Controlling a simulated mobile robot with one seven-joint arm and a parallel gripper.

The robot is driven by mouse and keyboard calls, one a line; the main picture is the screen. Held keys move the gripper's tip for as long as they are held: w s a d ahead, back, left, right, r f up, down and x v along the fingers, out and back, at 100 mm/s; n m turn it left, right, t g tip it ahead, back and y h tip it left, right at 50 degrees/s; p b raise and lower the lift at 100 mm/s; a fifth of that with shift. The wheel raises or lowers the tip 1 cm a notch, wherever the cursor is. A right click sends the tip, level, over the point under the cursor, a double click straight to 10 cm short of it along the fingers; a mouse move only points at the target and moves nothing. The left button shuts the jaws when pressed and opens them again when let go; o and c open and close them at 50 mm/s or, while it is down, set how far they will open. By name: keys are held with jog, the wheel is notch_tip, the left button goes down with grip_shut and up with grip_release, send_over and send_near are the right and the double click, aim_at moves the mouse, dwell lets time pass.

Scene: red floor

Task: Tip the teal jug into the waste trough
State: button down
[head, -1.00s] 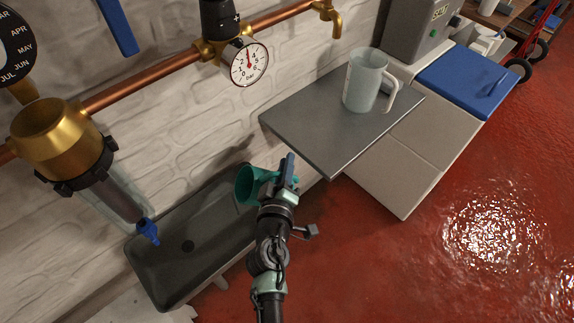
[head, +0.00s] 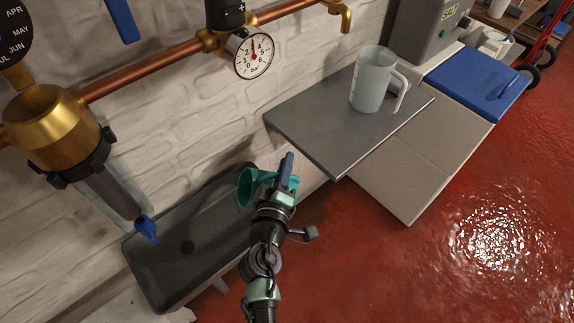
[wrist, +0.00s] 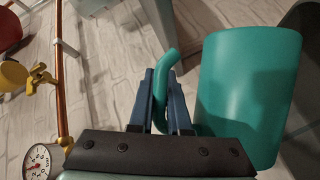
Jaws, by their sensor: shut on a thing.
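The teal jug (head: 248,188) is held by my gripper (head: 284,178) over the right end of the dark waste trough (head: 172,268). In the head view the jug lies tilted on its side, its open mouth facing left. In the wrist view the jug's body (wrist: 248,95) is at the right, and its handle (wrist: 162,85) is between the two blue fingers of my gripper (wrist: 164,98). The gripper is shut on the handle. The trough has a drain hole near its middle. I cannot see whether anything is inside the jug or pouring from it.
A clear jug (head: 372,80) stands on the grey shelf (head: 310,125) at the right. A brass filter housing with a blue tap (head: 147,229) hangs over the trough's left end. A copper pipe with a gauge (head: 254,53) runs along the wall. Red floor (head: 400,270) is clear at right.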

aim_at(253, 173)
jog(key=shift+s+a+n+t+b, duration=0.25)
jog(key=shift+a+n+b, duration=0.55)
jog(key=shift+b, duration=0.75)
jog(key=shift+s+a+n+t+b, duration=0.15)
jog(key=shift+a+n+t+b, duration=0.2)
jog(key=shift+a+n+b, duration=0.8)
jog(key=shift+s+a+r+n+t+b, duration=0.25)
jog(key=shift+a+r+n+b, duration=0.25)
jog(key=shift+b, duration=0.3)
jog(key=shift+s+a+r+n+t+b, duration=0.15)
jog(key=shift+a+r+n+t+b, duration=0.25)
jog(key=shift+a+b, duration=0.3)
jog(key=shift+s+a+n+h+b, duration=0.1)
jog(key=shift+a+n+h+b, duration=0.15)
jog(key=shift+n+h+b, duration=0.1)
jog(key=shift+s+a+r+n+t+b, duration=0.2)
jog(key=shift+a+n+b, duration=0.25)
jog(key=shift+a+n, duration=0.15)
jog(key=shift+s+a+r+n+t+b, duration=0.1)
jog(key=shift+s+a+n+t+b, duration=0.05)
jog(key=shift+a+n+b, duration=0.45)
jog(key=shift+a, duration=0.3)
dwell(1.2)
